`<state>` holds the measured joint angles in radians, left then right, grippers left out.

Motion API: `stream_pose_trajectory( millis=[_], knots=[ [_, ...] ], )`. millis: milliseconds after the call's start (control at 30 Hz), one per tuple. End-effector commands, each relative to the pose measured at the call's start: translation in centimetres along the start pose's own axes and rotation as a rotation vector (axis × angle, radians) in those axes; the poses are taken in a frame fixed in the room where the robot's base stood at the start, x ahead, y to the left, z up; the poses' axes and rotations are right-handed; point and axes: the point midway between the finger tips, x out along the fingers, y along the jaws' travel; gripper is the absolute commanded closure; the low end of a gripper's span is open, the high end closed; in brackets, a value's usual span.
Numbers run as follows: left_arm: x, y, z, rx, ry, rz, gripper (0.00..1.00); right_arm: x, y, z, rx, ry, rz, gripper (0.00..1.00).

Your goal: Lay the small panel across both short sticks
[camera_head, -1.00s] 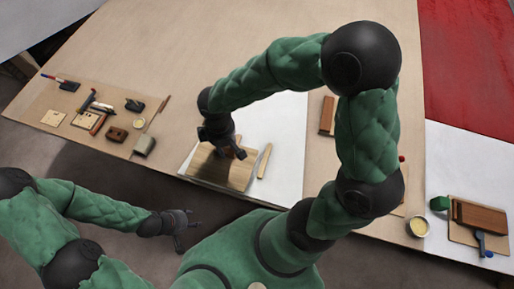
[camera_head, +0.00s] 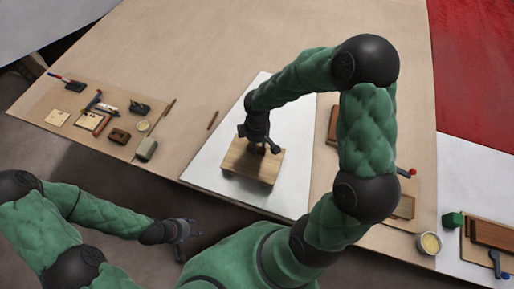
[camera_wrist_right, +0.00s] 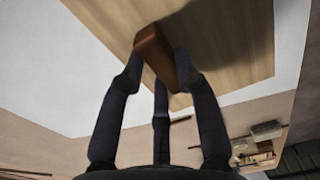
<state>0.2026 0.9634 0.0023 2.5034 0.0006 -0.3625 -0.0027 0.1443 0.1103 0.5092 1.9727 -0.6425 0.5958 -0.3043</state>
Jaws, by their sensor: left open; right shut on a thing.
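The small panel (camera_head: 243,163), a flat light-wood board with a brown block handle (camera_wrist_right: 153,50) on top, is over the white sheet. My right gripper (camera_head: 262,148) is shut on that block; its fingers (camera_wrist_right: 160,75) surround it in the right wrist view. The panel's shadow falls on the sheet along its front side; I cannot tell whether the panel touches anything below. No short stick shows on the white sheet; anything under the panel is hidden. My left gripper (camera_head: 182,238) is open and empty, in front of the table edge.
A thin brown stick (camera_head: 212,120) lies on the table left of the white sheet (camera_head: 215,165). Small tools and blocks (camera_head: 110,115) fill a board at left. The sheet's left part is clear.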

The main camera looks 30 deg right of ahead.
Motion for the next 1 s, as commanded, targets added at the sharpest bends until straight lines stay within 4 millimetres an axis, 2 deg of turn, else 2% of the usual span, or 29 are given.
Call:
stream_pose_trajectory(
  millis=[33, 133, 567, 600, 667, 1000],
  knots=[
    [0.7, -0.2, 0.0, 0.0, 0.0, 0.0, 0.48, 1.3, -0.1, 0.0, -0.002, -0.002, -0.003, 1.0],
    [1.1, -0.4, 0.0, 0.0, -0.001, 0.0, 0.48, 2.3, -0.1, 0.1, -0.002, -0.003, -0.002, 1.0],
    [1.4, -0.5, 0.0, 0.0, 0.0, 0.0, 0.48, 2.7, -0.1, 0.0, -0.001, -0.001, -0.001, 1.0],
    [1.4, -0.5, 0.0, 0.0, 0.0, 0.0, 0.48, 2.7, -0.1, 0.0, -0.001, -0.001, -0.002, 0.62],
    [1.3, -0.5, 0.0, 0.0, 0.0, 0.0, 0.48, 2.6, -0.1, 0.0, -0.001, -0.001, -0.002, 0.45],
    [1.2, -0.4, 0.0, 0.0, 0.0, 0.0, 0.48, 2.5, -0.1, 0.0, -0.001, -0.001, -0.001, 0.44]
  ],
)
